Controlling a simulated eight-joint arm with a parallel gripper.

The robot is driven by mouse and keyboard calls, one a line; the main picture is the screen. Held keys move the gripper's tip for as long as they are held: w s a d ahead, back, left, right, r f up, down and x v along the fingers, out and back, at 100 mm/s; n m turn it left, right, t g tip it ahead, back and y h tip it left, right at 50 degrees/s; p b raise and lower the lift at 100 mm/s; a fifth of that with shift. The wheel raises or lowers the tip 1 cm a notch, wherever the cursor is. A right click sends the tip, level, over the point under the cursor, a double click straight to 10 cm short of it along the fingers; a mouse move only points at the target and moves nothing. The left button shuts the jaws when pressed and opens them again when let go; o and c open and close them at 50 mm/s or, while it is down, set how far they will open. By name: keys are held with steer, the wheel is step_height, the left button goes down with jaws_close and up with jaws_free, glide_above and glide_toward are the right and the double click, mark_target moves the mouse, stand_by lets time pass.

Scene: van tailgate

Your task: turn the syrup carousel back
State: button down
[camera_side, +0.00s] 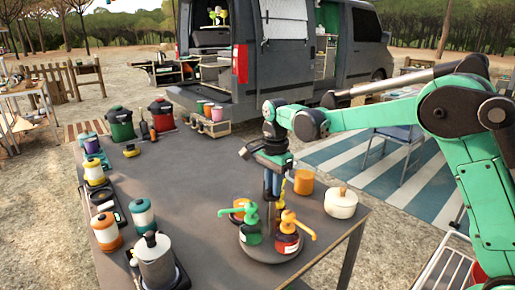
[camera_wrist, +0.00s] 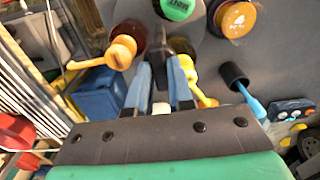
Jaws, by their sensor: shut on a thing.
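The syrup carousel (camera_side: 268,258) is a round grey turntable near the table's front edge. It bears a green pump bottle (camera_side: 251,232), a dark bottle with an orange pump (camera_side: 288,238) and an orange-topped one (camera_side: 239,208) behind. A yellow pump (camera_side: 281,195) shows behind my gripper, and also in the wrist view (camera_wrist: 188,72). My gripper (camera_side: 272,190) points down over the carousel's middle. In the wrist view, its blue fingers (camera_wrist: 160,88) are closed on a dark upright handle (camera_wrist: 160,48) between the bottles. The handle's foot is hidden.
A cream lidded pot (camera_side: 340,204) and an orange mug (camera_side: 303,182) stand close to the right of the carousel. A metal pot (camera_side: 155,262) and several canisters line the table's left side. The table (camera_side: 190,185) is clear between them.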

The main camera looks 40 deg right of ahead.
steer(key=shift+m, duration=0.3)
steer(key=c, duration=0.8)
jaws_free()
steer(key=shift+r, duration=2.85)
steer(key=shift+s, duration=0.1)
steer(key=s+a+n+t, duration=0.1)
steer(key=s+n+t, duration=0.1)
steer(key=s+n, duration=0.3)
steer(key=s+a+f+n+t, duration=0.1)
steer(key=s+n+t, duration=0.1)
steer(key=s+n, duration=0.2)
steer(key=s+a+n+t, duration=0.1)
steer(key=s+n+t, duration=0.2)
steer(key=n, duration=0.6)
steer(key=shift+s+f, duration=0.25)
steer(key=shift+s, duration=1.05)
